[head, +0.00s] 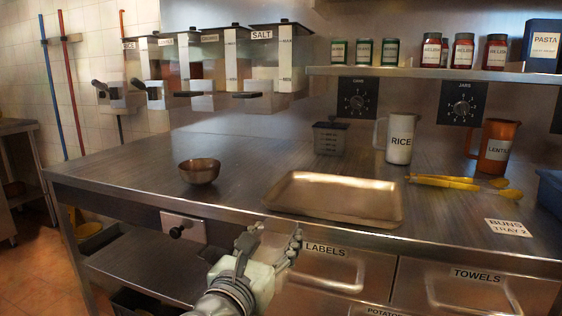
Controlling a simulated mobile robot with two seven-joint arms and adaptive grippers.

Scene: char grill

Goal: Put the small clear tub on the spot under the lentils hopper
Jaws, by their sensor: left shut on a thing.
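A small see-through tub (330,139) with markings on its side stands upright at the back of the steel counter, left of the rice jug. My left gripper (272,238) is at the counter's front edge, below the metal tray and far in front of this tub. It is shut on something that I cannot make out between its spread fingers. Several hoppers hang on the back wall at the left. The left one reads RICE (137,60) and the right one reads SALT (276,62). The two middle labels (166,42) are too small to read, so I cannot tell which is lentils. My right gripper is not in view.
A metal bowl (199,172) and a shallow tray (335,199) stand on the counter (120,170). A rice jug (399,140), an orange lentils jug (497,147) and yellow tongs (445,183) are at the right. Counter below the hoppers is clear behind the bowl.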

